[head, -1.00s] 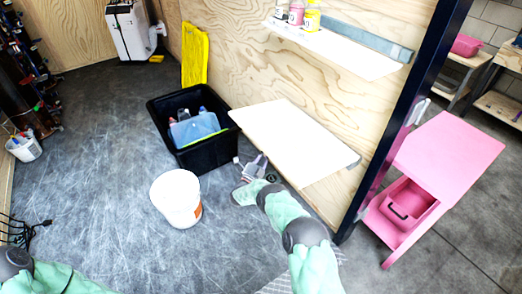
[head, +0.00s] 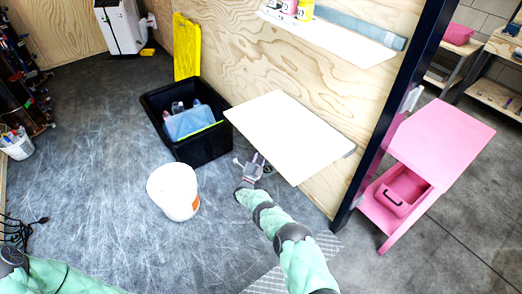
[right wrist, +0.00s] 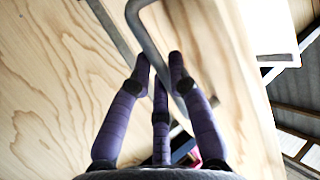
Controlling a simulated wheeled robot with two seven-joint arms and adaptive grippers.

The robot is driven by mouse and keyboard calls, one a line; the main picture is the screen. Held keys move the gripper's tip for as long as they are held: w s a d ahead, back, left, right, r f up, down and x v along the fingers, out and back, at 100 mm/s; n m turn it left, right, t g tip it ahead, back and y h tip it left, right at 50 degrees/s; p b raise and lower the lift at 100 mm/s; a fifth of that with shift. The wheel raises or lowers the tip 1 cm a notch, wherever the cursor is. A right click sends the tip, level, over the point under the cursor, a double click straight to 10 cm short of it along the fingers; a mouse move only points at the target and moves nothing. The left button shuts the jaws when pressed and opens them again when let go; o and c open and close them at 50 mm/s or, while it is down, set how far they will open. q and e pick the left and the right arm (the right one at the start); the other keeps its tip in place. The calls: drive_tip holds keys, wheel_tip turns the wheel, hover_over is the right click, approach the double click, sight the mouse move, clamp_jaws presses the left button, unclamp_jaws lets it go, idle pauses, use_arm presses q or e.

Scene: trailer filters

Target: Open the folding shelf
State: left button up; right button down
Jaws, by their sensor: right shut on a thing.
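The folding shelf (head: 285,130) is a pale wooden panel sticking out from the plywood wall, below a fixed upper shelf. My right gripper (head: 255,168) is beside the shelf's outer edge, low in the head view. In the right wrist view, its purple fingers (right wrist: 160,62) are shut on a bent grey metal bar (right wrist: 148,35). The bar runs in front of pale wood there; where it attaches is hidden. My left arm shows at the lower left of the head view, but its gripper is out of frame.
A black crate (head: 150,110) with bottles stands behind my right gripper, and a white bucket (head: 172,206) stands to its left. The upper shelf (head: 345,42) holds bottles. A dark post (head: 380,130) and a pink table (head: 445,135) are at right. The floor at left is mostly clear.

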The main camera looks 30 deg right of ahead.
drive_tip(key=shift+d+f, duration=0.1)
drive_tip(key=shift+d, duration=0.55)
drive_tip(key=c, duration=1.3)
unclamp_jaws()
drive_tip(key=shift+f, duration=0.1)
drive_tip(key=shift+o, duration=0.8)
drive_tip(key=shift+d+f, duration=0.2)
drive_tip(key=shift+f, duration=0.05)
drive_tip(key=shift+a, duration=0.1)
drive_tip(key=shift+a+f, duration=0.1)
drive_tip(key=shift+a, duration=0.15)
drive_tip(key=v, duration=1.1)
drive_tip(key=shift+s+a, duration=0.2)
drive_tip(key=shift+a, duration=0.05)
